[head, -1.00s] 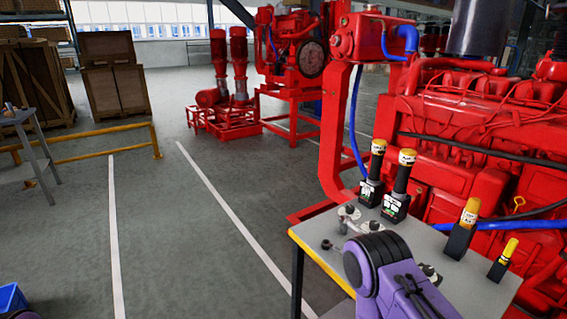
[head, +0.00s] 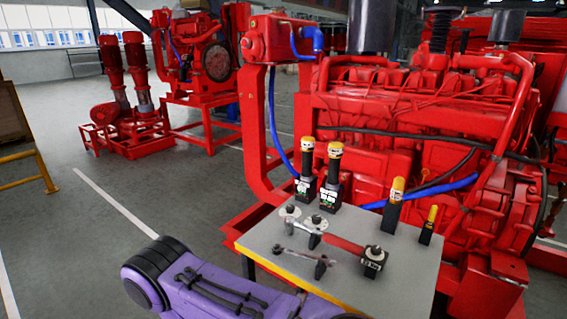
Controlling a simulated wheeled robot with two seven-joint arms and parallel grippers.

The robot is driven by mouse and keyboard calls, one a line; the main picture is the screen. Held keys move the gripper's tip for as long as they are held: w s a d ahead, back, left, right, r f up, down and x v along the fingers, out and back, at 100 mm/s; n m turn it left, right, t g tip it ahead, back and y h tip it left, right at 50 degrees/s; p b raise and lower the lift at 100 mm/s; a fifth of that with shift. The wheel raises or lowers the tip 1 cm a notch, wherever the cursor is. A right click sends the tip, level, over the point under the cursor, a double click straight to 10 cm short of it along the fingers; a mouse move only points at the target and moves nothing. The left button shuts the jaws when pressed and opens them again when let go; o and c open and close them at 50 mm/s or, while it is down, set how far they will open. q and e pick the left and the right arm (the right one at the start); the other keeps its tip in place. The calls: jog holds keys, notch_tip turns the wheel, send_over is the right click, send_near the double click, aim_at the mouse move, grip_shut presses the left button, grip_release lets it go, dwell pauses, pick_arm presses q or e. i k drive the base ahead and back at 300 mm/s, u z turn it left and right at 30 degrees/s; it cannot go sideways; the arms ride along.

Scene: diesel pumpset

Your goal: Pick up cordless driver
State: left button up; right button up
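I cannot tell for sure which item is the cordless driver. Two upright black tools with orange-yellow tops and labelled bases, a left one (head: 305,173) and a taller right one (head: 331,180), stand at the back left of the grey table (head: 405,275). A red-handled tool with a black block head (head: 373,261) lies across the table's middle. My purple arm crosses the bottom foreground, in front of the table's near left edge. Neither gripper is in view.
A yellow-handled tool (head: 393,204) and a smaller one (head: 429,225) stand in black holders at the back right. Grey metal tools (head: 291,254) lie at the table's left. A red engine (head: 420,110) stands close behind.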

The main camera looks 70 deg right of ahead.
aim_at(307, 144)
jog(key=z, duration=0.05)
jog(key=i, duration=1.35)
jog(key=z, duration=2.05)
